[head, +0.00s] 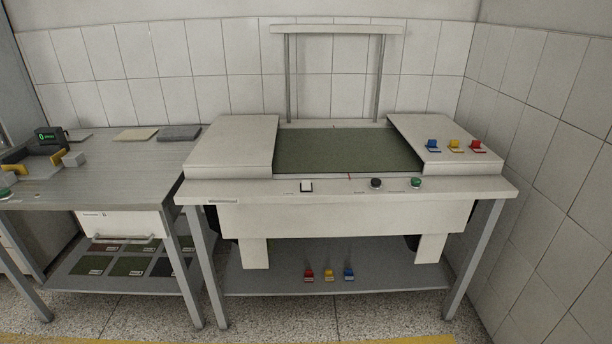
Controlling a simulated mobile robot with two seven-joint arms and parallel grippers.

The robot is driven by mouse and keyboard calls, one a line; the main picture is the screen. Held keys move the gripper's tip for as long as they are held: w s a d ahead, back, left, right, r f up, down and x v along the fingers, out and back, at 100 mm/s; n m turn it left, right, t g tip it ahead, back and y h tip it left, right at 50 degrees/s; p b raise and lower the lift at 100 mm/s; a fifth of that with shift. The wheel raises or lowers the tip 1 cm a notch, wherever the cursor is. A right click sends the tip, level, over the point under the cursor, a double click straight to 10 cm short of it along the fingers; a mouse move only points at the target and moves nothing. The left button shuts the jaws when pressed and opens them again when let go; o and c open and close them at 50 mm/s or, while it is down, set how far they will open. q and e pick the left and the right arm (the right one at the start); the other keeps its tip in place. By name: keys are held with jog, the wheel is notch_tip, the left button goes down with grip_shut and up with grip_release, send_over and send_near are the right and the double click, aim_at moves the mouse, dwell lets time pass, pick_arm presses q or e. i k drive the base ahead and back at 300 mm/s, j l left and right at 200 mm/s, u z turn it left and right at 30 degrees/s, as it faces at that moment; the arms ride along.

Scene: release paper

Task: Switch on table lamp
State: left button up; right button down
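The table lamp (337,29) is a light bar on two grey posts at the back of the white work table, and it looks unlit. On the table's front edge are a white square switch (306,186), a black round knob (376,183) and a green round button (416,182). I cannot tell from the picture which one works the lamp. Neither of my grippers is in the head view.
The work table (240,188) has a green recessed surface (346,150) and blue, yellow and red blocks (455,146) at right. Similar blocks (329,274) sit on the lower shelf. A grey side table (110,170) stands left. A tiled wall (545,150) closes the right. Floor in front is clear.

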aim_at(306, 186)
jog(key=i+j, duration=0.25)
jog(key=i, duration=0.25)
jog(key=i+j, duration=0.3)
jog(key=i, duration=0.15)
jog(key=i+j, duration=0.25)
jog(key=i, duration=0.25)
jog(key=z, duration=0.05)
